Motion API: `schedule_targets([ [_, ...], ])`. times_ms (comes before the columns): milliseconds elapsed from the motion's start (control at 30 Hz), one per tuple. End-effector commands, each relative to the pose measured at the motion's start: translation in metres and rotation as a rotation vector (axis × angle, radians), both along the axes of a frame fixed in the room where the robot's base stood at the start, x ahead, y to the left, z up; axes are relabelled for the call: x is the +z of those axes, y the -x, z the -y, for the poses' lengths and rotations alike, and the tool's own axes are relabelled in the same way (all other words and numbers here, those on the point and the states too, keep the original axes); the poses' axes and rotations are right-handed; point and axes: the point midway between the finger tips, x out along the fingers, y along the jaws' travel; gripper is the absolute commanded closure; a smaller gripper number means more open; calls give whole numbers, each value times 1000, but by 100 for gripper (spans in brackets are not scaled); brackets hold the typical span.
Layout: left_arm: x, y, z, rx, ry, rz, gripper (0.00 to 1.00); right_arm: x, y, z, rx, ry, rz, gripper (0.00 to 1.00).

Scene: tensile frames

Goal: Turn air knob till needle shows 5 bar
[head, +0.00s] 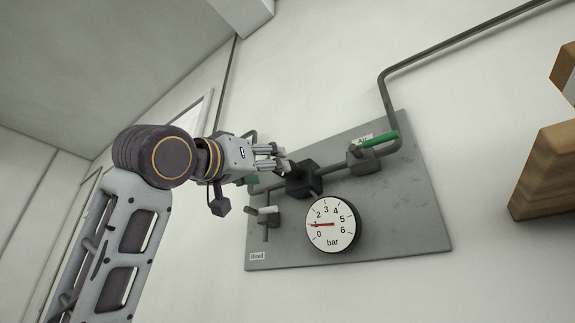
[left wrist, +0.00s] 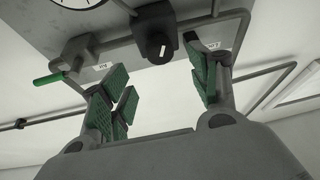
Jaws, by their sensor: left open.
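The air knob (left wrist: 160,47) is a dark round knob with a white mark, on a black block (head: 303,179) on the grey panel. In the left wrist view it lies beyond and between my left fingertips (left wrist: 160,85), with no contact visible. My left gripper (head: 275,160) is open and empty, just left of the block in the head view. The round white gauge (head: 331,238) sits below the block. Its red needle points at about 1 bar. The gauge's edge also shows at the top of the left wrist view (left wrist: 85,2). My right gripper is out of view.
A valve with a green handle (head: 380,143), labelled Air, sits right of the block; its handle also shows in the left wrist view (left wrist: 54,79). A white-handled valve (head: 264,211) is at lower left. Grey pipes cross the panel (head: 415,225). A wooden object (head: 545,172) is at far right.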

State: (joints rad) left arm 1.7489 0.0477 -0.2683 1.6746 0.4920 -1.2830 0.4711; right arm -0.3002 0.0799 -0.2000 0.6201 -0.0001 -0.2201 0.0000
Motion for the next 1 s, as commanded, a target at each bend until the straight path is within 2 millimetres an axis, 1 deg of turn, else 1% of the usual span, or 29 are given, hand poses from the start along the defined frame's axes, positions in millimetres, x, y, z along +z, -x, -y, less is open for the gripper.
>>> schedule_targets([
  [33, 5, -5, 3, 0, 0, -1, 39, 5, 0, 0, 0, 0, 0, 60],
  [700, 32, -61, 38, 1, 0, -1, 39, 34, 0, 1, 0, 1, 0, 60],
  [1000, 38, -75, 47, 1, 1, 1, 39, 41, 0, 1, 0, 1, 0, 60],
])
